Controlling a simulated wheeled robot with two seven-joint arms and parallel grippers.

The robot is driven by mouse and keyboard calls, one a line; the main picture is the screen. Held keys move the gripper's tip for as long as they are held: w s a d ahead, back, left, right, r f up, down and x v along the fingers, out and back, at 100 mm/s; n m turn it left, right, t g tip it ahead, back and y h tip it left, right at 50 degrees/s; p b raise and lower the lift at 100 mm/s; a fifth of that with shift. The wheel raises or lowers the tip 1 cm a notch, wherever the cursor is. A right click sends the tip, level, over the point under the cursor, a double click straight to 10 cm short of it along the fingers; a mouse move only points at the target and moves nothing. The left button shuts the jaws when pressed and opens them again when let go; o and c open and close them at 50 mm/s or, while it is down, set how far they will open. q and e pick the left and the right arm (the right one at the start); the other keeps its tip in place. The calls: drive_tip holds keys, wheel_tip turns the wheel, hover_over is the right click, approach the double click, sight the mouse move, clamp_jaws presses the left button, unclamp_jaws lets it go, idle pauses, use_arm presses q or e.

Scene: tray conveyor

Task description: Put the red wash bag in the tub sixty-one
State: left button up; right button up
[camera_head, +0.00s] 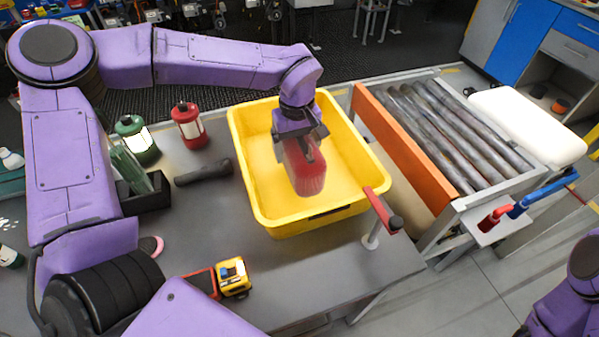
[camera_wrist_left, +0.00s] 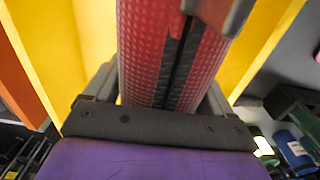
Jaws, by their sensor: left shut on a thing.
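The red wash bag (camera_head: 309,180) hangs in my left gripper (camera_head: 302,146), inside the outline of the yellow tub (camera_head: 285,226). In the left wrist view, the bag (camera_wrist_left: 138,50) is red and textured, with a dark zip strip, between the fingers of my left gripper (camera_wrist_left: 165,92). The yellow tub (camera_wrist_left: 75,45) shows behind it. The tub otherwise looks empty. A dark label on its front rim is too small to read. I cannot tell whether the bag touches the tub floor. My right gripper is out of view.
Left of the tub are a red lantern (camera_head: 188,125), a green lantern (camera_head: 136,140) and a black flashlight (camera_head: 203,172). A yellow toy-like object (camera_head: 234,277) is in front. A red-handled post (camera_head: 377,215) and an orange board (camera_head: 405,145) beside the rollers stand right of the tub.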

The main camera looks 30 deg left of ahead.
use_arm(q)
wheel_tip(320, 180, down, 8)
drive_tip(key=shift+s+f+p, duration=0.1)
drive_tip(key=shift+s+p, duration=0.05)
drive_tip(key=shift+p, duration=0.35)
drive_tip(key=shift+s, duration=0.1)
drive_tip(key=o, duration=1.3)
wheel_tip(320, 180, up, 12)
drive_tip(key=shift+r+b, duration=0.15)
drive_tip(key=shift+b, duration=0.4)
